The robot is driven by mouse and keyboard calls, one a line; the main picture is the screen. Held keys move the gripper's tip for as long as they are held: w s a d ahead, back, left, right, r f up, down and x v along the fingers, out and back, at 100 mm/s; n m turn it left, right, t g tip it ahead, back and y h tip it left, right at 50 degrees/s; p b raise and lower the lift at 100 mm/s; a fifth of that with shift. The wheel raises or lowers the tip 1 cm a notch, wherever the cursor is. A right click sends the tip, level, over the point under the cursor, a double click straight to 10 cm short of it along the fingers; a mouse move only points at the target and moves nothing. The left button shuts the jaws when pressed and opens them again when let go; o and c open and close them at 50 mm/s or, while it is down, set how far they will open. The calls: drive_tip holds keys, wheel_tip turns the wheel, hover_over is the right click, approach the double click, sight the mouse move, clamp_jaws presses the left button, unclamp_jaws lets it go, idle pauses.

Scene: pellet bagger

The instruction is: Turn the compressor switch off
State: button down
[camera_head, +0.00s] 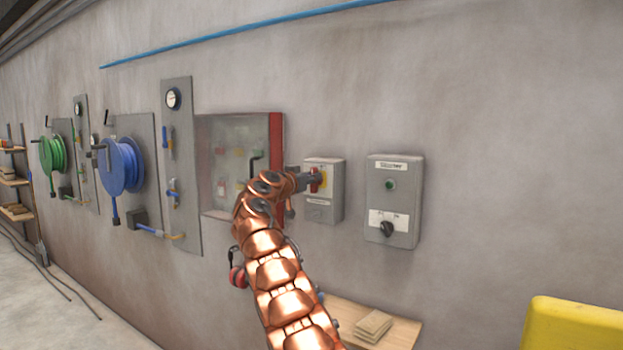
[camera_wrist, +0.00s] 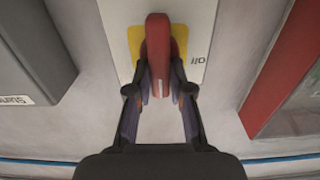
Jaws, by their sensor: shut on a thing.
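The compressor switch is a red handle (camera_head: 315,180) on a yellow plate (camera_head: 324,177), on a small grey wall box (camera_head: 336,205) in the head view. The wrist view shows the red handle (camera_wrist: 158,50) close up, in front of the yellow plate (camera_wrist: 183,43). My gripper (camera_wrist: 159,90) is shut on the red handle, one finger on each side. In the head view my copper-coloured arm reaches up to the box, and my gripper (camera_head: 303,181) partly hides the handle.
A larger grey box (camera_head: 403,205) with a green light and a black knob hangs to the right. A red-edged cabinet (camera_head: 277,140) hangs close on the left. Below are a wooden shelf (camera_head: 400,330) and red ear muffs (camera_head: 237,276). A yellow object (camera_head: 575,325) stands lower right.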

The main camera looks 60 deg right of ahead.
drive_tip(key=shift+f+n+b, duration=0.15)
drive_tip(key=shift+n+b, duration=0.25)
drive_tip(key=shift+b, duration=0.1)
drive_tip(key=shift+w+f+n+p, duration=0.15)
drive_tip(key=shift+n+p, duration=0.2)
drive_tip(key=shift+n, duration=2.5)
drive_tip(key=shift+w+f+n+p, duration=0.15)
drive_tip(key=shift+n+p, duration=0.25)
drive_tip(key=shift+n, duration=2.5)
drive_tip(key=shift+w+f+n+p, duration=0.1)
drive_tip(key=shift+w+n+p, duration=0.2)
drive_tip(key=shift+n, duration=2.55)
drive_tip(key=shift+s, duration=0.1)
drive_tip(key=c, duration=1)
unclamp_jaws()
drive_tip(key=shift+d+f, duration=0.1)
drive_tip(key=shift+c, duration=0.2)
